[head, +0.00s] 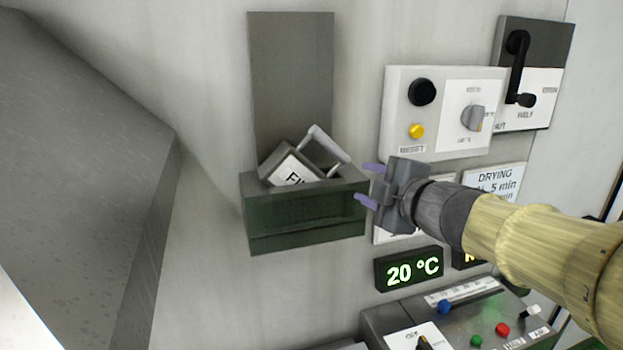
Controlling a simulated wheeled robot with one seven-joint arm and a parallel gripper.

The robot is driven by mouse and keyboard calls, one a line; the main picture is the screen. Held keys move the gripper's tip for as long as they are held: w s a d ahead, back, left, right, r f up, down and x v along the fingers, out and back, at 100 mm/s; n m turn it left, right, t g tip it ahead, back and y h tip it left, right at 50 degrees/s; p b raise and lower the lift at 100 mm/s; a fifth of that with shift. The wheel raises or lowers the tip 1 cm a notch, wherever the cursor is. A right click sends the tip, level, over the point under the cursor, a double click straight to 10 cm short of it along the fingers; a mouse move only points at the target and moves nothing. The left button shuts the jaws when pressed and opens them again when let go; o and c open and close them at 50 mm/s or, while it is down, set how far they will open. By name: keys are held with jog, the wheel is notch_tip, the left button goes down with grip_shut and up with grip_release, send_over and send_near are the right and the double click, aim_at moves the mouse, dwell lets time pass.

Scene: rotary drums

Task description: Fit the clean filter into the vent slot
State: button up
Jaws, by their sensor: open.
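A grey filter (288,170) with a white label, its visible letters starting "FI", sits tilted in a dark green holder (305,220) on the wall. Its grey loop handle (332,152) sticks up to the right above the rim. The filter's lower part is hidden inside the holder. My gripper (368,185) is open and empty, at the right of the holder, with its purple fingers pointing left toward it. I cannot tell whether the fingers touch the holder. I cannot clearly make out a vent slot.
A dark grey plate (290,80) rises behind the holder. To the right are a panel (400,125) with buttons and a knob, a black crank handle (518,70), and a "20 °C" display (408,269). A control console (460,320) is below. A large grey body (80,170) fills the left.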

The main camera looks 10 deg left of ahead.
jog(key=d+f+m+g+h+b, duration=0.1)
jog(key=d+f+m+h, duration=0.3)
jog(key=d+f+m, duration=0.45)
jog(key=d+f+m+h+b, duration=0.2)
jog(key=d+f+m+h, duration=0.25)
jog(key=f, duration=0.65)
jog(key=s+d+f+m+g+h+b, duration=0.1)
jog(key=s+d+f+m+g, duration=0.2)
jog(key=s+f, duration=0.5)
jog(key=s+d+f+m+g+h+b, duration=0.1)
jog(key=s+d+f+m+g, duration=0.2)
jog(key=s+f, duration=0.6)
jog(key=f+m+g, duration=0.1)
jog(key=m+g, duration=0.1)
jog(key=m, duration=0.1)
jog(key=shift+d+f, duration=0.2)
jog(key=shift+d, duration=0.05)
jog(key=shift+c, duration=0.5)
jog(key=shift+a, duration=0.15)
